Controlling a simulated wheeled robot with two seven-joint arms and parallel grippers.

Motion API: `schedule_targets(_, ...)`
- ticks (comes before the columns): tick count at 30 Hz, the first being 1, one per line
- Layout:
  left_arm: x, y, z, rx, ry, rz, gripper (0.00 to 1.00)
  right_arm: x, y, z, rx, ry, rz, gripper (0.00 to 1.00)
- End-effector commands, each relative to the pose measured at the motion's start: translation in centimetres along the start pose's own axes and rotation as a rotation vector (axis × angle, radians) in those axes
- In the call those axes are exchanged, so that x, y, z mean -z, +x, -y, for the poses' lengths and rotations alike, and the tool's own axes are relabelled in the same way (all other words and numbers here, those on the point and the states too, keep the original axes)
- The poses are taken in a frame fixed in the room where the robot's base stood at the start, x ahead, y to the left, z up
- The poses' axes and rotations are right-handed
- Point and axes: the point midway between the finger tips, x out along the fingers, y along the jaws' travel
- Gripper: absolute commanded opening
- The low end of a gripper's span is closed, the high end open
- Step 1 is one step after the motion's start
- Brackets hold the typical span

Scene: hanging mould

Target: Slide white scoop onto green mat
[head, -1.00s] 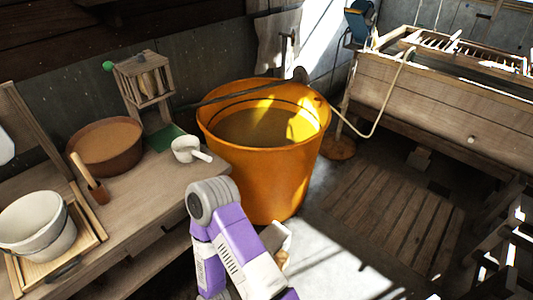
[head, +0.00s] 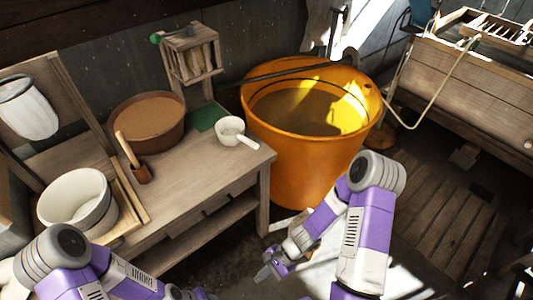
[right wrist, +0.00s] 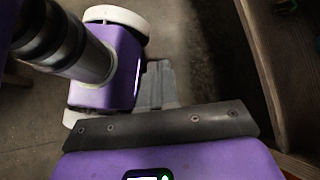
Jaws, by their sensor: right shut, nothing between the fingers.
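The white scoop (head: 229,128) sits upright on the wooden bench in the head view, its handle (head: 247,142) pointing right and toward me. The green mat (head: 206,117) lies flat just behind and left of it, against the wall side. The scoop's bowl is at the mat's right edge; I cannot tell whether it overlaps it. My right gripper (head: 268,272) is shut and empty, low in front of the bench and well below the scoop. Its fingers also show in the right wrist view (right wrist: 157,84). My left arm shows at the lower left, but its gripper is out of frame.
A large orange tub (head: 305,165) stands right of the bench, close to the scoop. On the bench (head: 190,175) are a brown basin (head: 147,122), a small brown pot (head: 140,174) with a wooden handle and a white bucket (head: 78,203). The bench's middle is clear.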

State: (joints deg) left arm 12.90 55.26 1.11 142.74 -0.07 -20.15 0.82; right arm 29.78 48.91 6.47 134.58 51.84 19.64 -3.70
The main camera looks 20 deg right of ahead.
Motion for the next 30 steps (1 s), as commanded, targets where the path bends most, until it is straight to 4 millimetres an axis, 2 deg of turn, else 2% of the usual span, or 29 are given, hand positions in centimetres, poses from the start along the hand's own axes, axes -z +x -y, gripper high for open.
schedule_targets(1, 0.0, -0.2, -0.1, 0.000, 0.000, 0.000, 0.43, -0.4, -1.4, 2.1, 0.099, 0.113, 0.065, 0.00)
schedule_targets(5, 0.0, -0.5, -0.2, 0.000, 0.000, -0.001, 0.43, -0.8, -6.2, 8.5, 0.399, 0.363, 0.246, 0.00)
schedule_targets(6, 0.0, -0.6, -0.2, 0.000, 0.000, -0.001, 0.43, -0.4, -8.2, 10.4, 0.504, 0.424, 0.296, 0.00)
schedule_targets(8, 0.0, -0.7, -0.3, 0.000, 0.000, -0.001, 0.43, 0.5, -11.5, 13.0, 0.661, 0.501, 0.364, 0.00)
schedule_targets(9, 0.0, -0.7, -0.3, 0.000, 0.001, -0.001, 0.43, 1.2, -13.8, 14.5, 0.765, 0.541, 0.403, 0.00)
schedule_targets(12, 0.0, -0.9, -0.3, 0.000, 0.001, -0.001, 0.43, 3.2, -19.4, 16.9, 0.997, 0.610, 0.476, 0.00)
schedule_targets(16, 0.0, -1.0, -0.4, 0.000, 0.000, -0.001, 0.43, 5.2, -24.6, 18.1, 1.209, 0.650, 0.529, 0.00)
schedule_targets(18, 0.0, -1.0, -0.4, 0.000, 0.001, -0.001, 0.43, 5.8, -26.3, 18.4, 1.273, 0.657, 0.542, 0.00)
schedule_targets(21, 0.0, -0.9, -0.4, 0.000, 0.001, -0.001, 0.43, 6.2, -27.2, 18.8, 1.316, 0.660, 0.550, 0.00)
schedule_targets(26, 0.0, -0.6, -0.2, 0.000, 0.001, -0.001, 0.43, 6.2, -26.9, 20.9, 1.319, 0.659, 0.553, 0.00)
schedule_targets(30, 0.0, -0.1, -0.1, 0.000, 0.001, -0.001, 0.43, 6.2, -26.2, 23.8, 1.316, 0.658, 0.555, 0.00)
